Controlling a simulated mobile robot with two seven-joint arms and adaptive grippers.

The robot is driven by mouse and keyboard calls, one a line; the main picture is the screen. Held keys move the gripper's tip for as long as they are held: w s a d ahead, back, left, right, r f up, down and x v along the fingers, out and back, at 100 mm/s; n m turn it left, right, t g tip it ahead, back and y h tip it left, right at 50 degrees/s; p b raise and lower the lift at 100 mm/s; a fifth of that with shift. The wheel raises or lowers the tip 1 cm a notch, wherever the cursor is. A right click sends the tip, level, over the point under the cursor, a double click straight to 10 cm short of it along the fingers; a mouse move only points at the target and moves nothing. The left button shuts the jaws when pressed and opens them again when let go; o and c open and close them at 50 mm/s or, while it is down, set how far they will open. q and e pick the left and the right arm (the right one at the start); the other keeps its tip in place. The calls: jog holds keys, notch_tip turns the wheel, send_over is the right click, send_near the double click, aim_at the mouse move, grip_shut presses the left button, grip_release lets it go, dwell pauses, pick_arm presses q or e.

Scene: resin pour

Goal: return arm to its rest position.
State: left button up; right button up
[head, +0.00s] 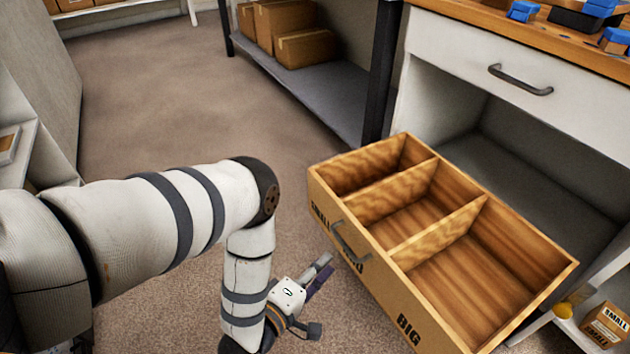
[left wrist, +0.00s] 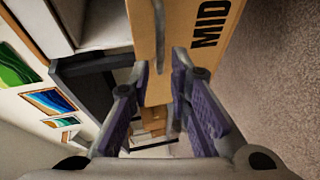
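My left arm (head: 150,215) reaches in from the left and bends down. My left gripper (head: 318,275) points toward the front of the wooden drawer, short of its grey handle (head: 350,243), with a gap visible between them. In the left wrist view the purple-padded fingers of the left gripper (left wrist: 160,100) stand apart with nothing held between them. The drawer front (left wrist: 205,30) with the word MID shows beyond them. The right gripper is not in view.
The drawer (head: 433,318) is pulled out, with three empty compartments. A white workbench (head: 470,65) with a closed upper drawer stands behind it. A shelf (head: 310,85) holds cardboard boxes (head: 305,47). A small box (head: 607,325) sits at the lower right. Carpet (head: 150,90) at the upper left is clear.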

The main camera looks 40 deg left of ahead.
pick_arm(q)
jog(key=s, duration=0.3)
jog(key=shift+r, duration=0.35)
